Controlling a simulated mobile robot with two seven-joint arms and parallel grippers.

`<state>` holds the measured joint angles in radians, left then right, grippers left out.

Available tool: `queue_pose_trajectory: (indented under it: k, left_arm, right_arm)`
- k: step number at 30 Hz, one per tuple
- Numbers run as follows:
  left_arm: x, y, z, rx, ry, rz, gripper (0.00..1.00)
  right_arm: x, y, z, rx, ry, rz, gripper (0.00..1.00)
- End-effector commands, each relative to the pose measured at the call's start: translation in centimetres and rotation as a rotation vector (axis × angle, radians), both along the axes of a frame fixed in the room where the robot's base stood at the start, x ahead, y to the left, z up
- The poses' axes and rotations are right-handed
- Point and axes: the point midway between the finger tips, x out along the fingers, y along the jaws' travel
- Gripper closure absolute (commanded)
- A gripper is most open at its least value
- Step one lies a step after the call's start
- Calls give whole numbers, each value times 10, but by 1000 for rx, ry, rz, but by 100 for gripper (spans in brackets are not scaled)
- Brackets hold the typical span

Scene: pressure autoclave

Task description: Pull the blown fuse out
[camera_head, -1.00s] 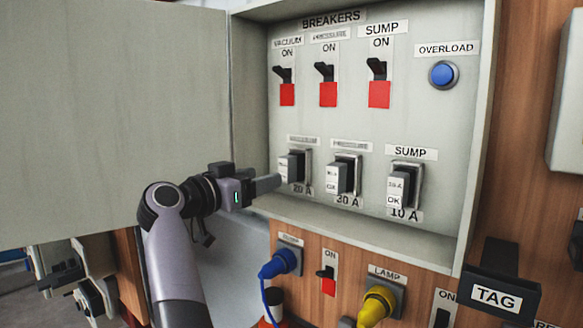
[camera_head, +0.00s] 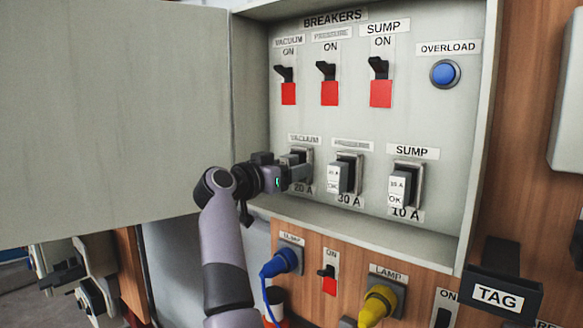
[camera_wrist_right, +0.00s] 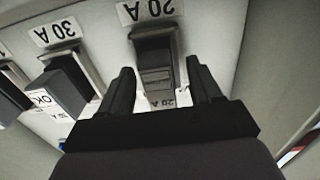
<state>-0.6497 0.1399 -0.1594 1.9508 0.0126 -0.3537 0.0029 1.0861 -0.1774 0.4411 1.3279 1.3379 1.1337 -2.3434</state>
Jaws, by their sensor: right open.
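The vacuum fuse (camera_wrist_right: 157,77), a dark grey block with a small 20 A label, sits in its holder in the lower row of the breaker box. Its holder also shows in the head view (camera_head: 306,155), partly hidden by my gripper. My right gripper (camera_wrist_right: 162,75) is open, with one finger on each side of the fuse in the wrist view; I cannot tell whether they touch it. In the head view my right gripper (camera_head: 299,174) is at the vacuum holder. The pressure fuse (camera_head: 338,178) and the sump fuse (camera_head: 398,187), marked OK, sit in their holders. My left gripper is not in view.
Above are breaker switches (camera_head: 327,82) with red plates and a blue overload button (camera_head: 444,73). The open box door (camera_head: 115,110) stands at left. Below are a blue plug (camera_head: 284,262), a yellow plug (camera_head: 377,307) and a box lip (camera_head: 350,236). A black TAG holder (camera_head: 498,277) juts out at right.

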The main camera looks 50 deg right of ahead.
Motion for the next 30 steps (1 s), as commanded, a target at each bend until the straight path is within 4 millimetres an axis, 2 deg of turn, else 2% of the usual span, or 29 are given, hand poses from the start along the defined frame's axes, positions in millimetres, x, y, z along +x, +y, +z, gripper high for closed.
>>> queue_pose_trajectory:
  k: [7,8,13,30]
  left_arm:
    - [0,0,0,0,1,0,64]
    - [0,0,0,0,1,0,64]
    - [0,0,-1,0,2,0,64]
    - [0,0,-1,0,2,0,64]
  right_arm:
    - [0,-1,0,0,-1,0,36]
    - [0,-1,0,-1,-1,0,43]
    - [0,-1,0,-1,-1,-1,98]
    - [0,2,1,-1,-1,0,100]
